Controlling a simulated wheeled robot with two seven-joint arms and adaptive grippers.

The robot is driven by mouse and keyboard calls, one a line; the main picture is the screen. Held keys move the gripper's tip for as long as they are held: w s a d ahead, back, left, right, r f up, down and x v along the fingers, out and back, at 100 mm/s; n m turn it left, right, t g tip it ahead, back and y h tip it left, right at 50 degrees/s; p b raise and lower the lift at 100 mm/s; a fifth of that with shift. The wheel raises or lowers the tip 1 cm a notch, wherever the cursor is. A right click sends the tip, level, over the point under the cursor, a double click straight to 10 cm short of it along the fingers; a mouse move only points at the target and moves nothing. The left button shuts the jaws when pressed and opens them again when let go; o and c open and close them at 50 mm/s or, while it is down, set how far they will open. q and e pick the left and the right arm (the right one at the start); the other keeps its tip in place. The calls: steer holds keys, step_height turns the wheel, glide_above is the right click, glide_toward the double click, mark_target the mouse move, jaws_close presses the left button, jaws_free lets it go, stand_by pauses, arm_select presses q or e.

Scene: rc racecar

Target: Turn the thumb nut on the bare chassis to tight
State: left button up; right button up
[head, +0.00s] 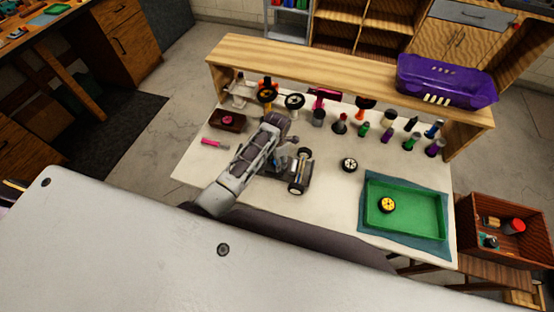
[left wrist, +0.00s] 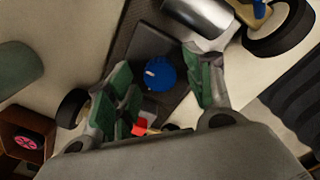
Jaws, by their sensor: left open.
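The bare chassis (head: 273,171) lies on the white table in the head view, partly hidden by my left arm, with wheels at its right end. In the left wrist view the dark chassis (left wrist: 148,38) runs under my gripper. The blue thumb nut (left wrist: 160,74) with a small white mark sits on it. My left gripper (left wrist: 162,88) is open, its green-padded fingers on either side of the nut, with visible gaps. Whether the fingertips are level with the nut cannot be told. In the head view my left gripper (head: 288,145) is over the chassis. My right gripper is not in view.
A loose wheel (head: 349,165) lies right of the chassis. A green tray (head: 425,212) holds a yellow wheel (head: 387,204). Several small coloured parts stand at the back, below a wooden shelf (head: 300,62) carrying a purple box (head: 445,80). A pink-handled tool (head: 213,143) lies left of my arm.

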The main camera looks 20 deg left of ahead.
arm_select(q)
steer(key=c, duration=1)
